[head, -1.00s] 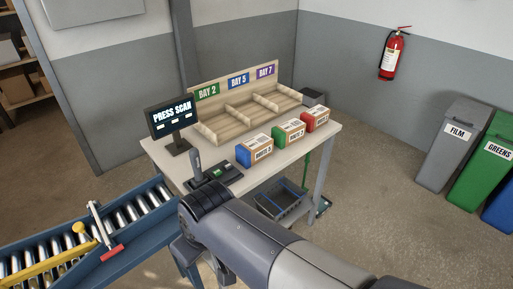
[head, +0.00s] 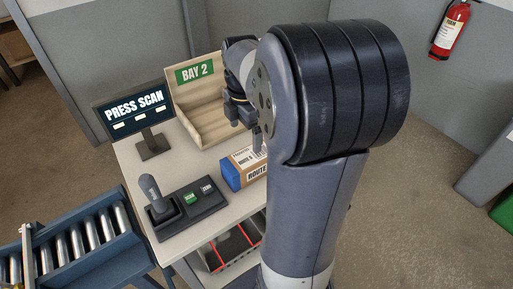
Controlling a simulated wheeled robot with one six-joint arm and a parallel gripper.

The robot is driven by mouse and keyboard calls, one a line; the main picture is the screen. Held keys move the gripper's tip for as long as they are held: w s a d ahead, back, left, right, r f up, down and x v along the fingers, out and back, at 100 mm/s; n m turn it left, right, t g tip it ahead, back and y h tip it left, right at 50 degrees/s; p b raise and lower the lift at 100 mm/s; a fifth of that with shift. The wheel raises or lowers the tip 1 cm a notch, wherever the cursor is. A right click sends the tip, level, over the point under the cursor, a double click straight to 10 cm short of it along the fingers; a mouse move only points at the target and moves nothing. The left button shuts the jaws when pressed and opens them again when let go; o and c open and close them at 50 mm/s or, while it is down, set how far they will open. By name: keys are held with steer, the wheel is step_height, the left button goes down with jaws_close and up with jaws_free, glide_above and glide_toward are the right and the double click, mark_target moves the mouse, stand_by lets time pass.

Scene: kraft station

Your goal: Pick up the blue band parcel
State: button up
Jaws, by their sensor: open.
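The blue band parcel (head: 240,169) is a cardboard box with a blue end, a white label and the word "ROUTE" on its side. It sits on the pale table (head: 135,163), and my arm hides its right part. My gripper (head: 246,138) points down over the parcel with its fingers apart. It is open, with nothing seen between the fingers. I cannot tell whether a fingertip touches the box.
A wooden bay rack marked BAY 2 (head: 194,72) stands behind the parcel. A "PRESS SCAN" screen (head: 135,106) and a scanner with a button pad (head: 170,210) are to the left. A roller conveyor (head: 85,245) is at lower left. My arm covers the table's right side.

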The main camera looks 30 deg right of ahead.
mark_target(248, 156)
steer(key=shift+w+d+f, duration=0.15)
steer(key=shift+d+f, duration=0.2)
steer(key=f, duration=1)
steer(key=shift+s+f, duration=0.1)
steer(key=shift+s, duration=0.15)
steer(key=c, duration=1.3)
